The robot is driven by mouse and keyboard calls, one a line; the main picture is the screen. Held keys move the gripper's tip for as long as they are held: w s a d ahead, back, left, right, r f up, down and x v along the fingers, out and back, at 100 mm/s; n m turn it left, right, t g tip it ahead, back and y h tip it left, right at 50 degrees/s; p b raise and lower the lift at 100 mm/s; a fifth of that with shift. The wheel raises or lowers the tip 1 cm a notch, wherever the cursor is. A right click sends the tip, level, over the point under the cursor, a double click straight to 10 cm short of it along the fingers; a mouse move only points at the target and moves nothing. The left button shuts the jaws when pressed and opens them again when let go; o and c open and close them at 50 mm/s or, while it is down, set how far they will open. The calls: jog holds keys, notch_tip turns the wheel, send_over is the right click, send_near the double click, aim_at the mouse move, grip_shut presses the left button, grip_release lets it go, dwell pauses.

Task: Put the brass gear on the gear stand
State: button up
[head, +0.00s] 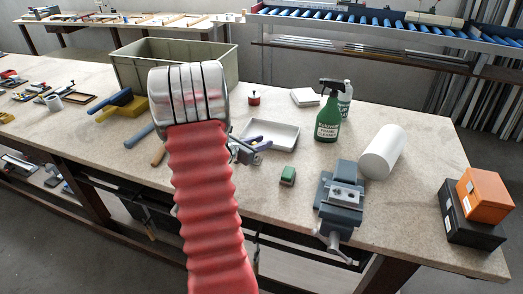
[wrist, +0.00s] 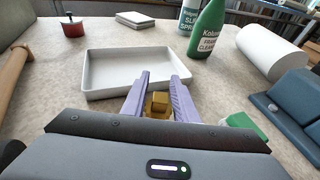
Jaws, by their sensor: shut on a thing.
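My gripper (wrist: 160,82) has two purple fingers, closed on a small brass-coloured piece, which I take to be the brass gear (wrist: 158,103). Only its blocky upper part shows between the fingers; teeth are not visible. In the head view my gripper (head: 256,145) is partly behind my red-sleeved arm, near the front edge of the white tray (head: 290,130), and the brass piece cannot be made out. I cannot pick out a gear stand for sure. A red round piece with a black knob (head: 253,98) stands behind the tray; it also shows in the wrist view (wrist: 73,28).
A green block (head: 288,175), a blue-grey vise (head: 340,194), a white roll (head: 382,152) and a green spray bottle (head: 328,120) stand to the right. A large bin (head: 215,62) is at the back left.

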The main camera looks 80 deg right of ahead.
aim_at(261, 156)
jog(key=shift+f, duration=1.8)
jog(key=shift+f, duration=0.15)
jog(key=o, duration=0.8)
jog(key=shift+c, duration=0.2)
jog(key=shift+a, duration=0.1)
jog(key=v, duration=1.2)
